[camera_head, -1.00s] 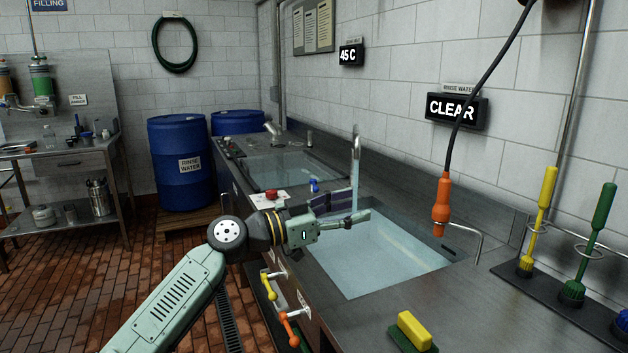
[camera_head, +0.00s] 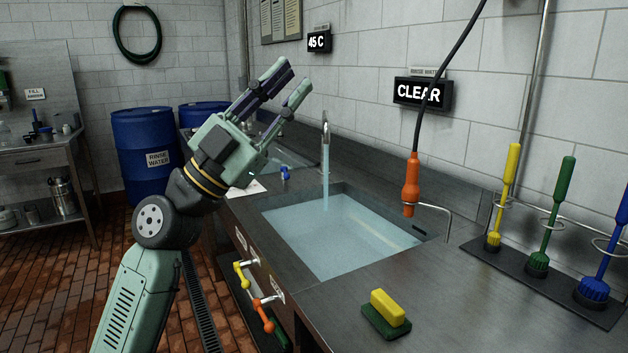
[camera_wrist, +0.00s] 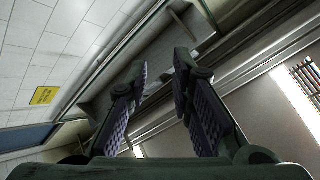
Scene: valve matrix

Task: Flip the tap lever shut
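A metal tap (camera_head: 325,140) stands at the back left of the sink (camera_head: 330,240), and water runs from it into the filled basin. A small blue part (camera_head: 285,174) sits on the counter left of the tap; I cannot tell whether it is the tap's lever. A yellow lever (camera_head: 242,274) and an orange lever (camera_head: 263,314) are on the counter's front face, below the sink. My gripper (camera_head: 294,80) is raised above the counter, left of the tap, fingers pointing up and right. It is open and empty; the wrist view shows its two fingers (camera_wrist: 160,68) apart.
An orange spray handle (camera_head: 411,185) hangs on a hose at the sink's right. A yellow and green sponge (camera_head: 387,312) lies on the front counter. Brushes (camera_head: 545,220) stand at the right. Blue drums (camera_head: 150,155) stand behind my arm. A "CLEAR" sign (camera_head: 422,93) is on the wall.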

